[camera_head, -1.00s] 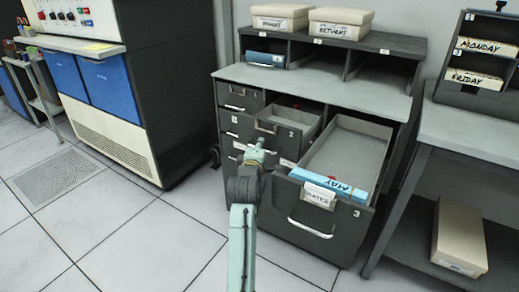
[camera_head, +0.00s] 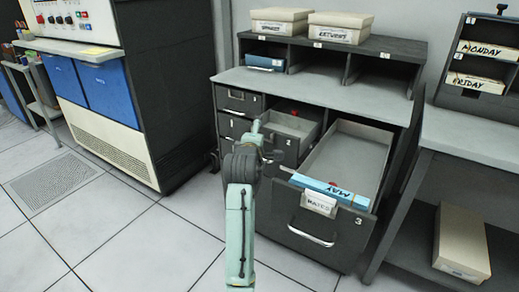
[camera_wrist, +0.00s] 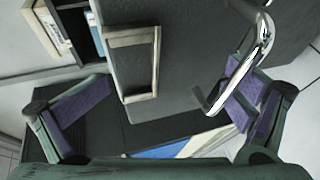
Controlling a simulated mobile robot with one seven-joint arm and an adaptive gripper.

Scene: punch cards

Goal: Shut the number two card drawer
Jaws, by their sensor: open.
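The grey number two drawer (camera_head: 291,142) stands part way out of the cabinet in the head view, its tray showing behind its front. My gripper (camera_head: 257,127) is at the left part of its front and hides some of it. In the wrist view my gripper (camera_wrist: 165,104) is open, its purple-padded fingers apart with a dark drawer front between them. That front carries an empty-looking label frame (camera_wrist: 133,62) and a chrome handle (camera_wrist: 246,62), which crosses the view of the right finger. I cannot tell whether a finger touches.
The number three drawer (camera_head: 335,238) stands far out at the right, holding blue cards (camera_head: 322,186) marked MAY. The number one drawer (camera_head: 239,100) is shut. A side table (camera_head: 470,140) stands at the right. Floor (camera_head: 130,240) is clear at the left front.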

